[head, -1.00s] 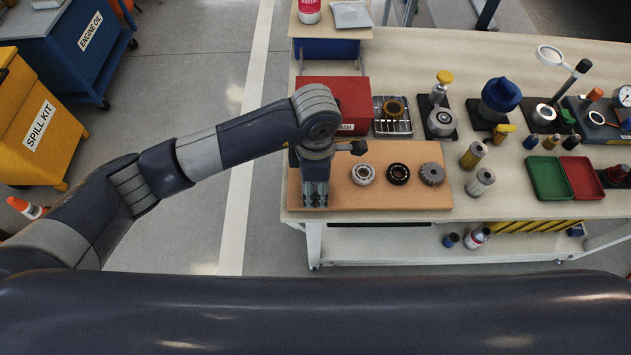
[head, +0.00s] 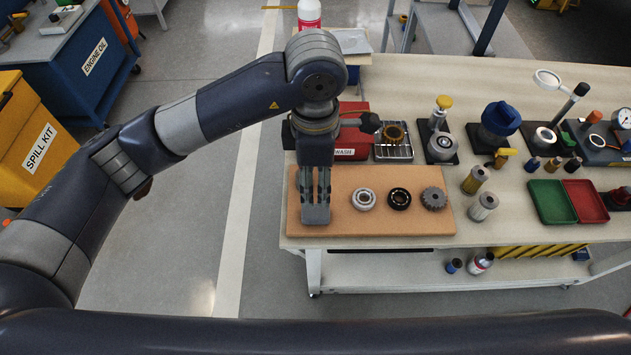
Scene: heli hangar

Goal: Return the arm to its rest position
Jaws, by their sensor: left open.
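My left arm comes in from the left and bends down at the wrist. My left gripper (head: 316,210) points down over the left end of the tan mat (head: 420,221). Its jaws are open, with nothing seen between them. It stands to the left of a silver bearing (head: 364,199), apart from it. The height of the fingertips above the mat is hard to tell. My right gripper is not in view.
A dark bearing (head: 399,198) and a gear (head: 433,198) lie on the mat. Behind are a red wash box (head: 352,150) and a wire basket (head: 393,151). Green (head: 551,202) and red (head: 586,201) trays sit right. Open floor lies left of the workbench (head: 505,232).

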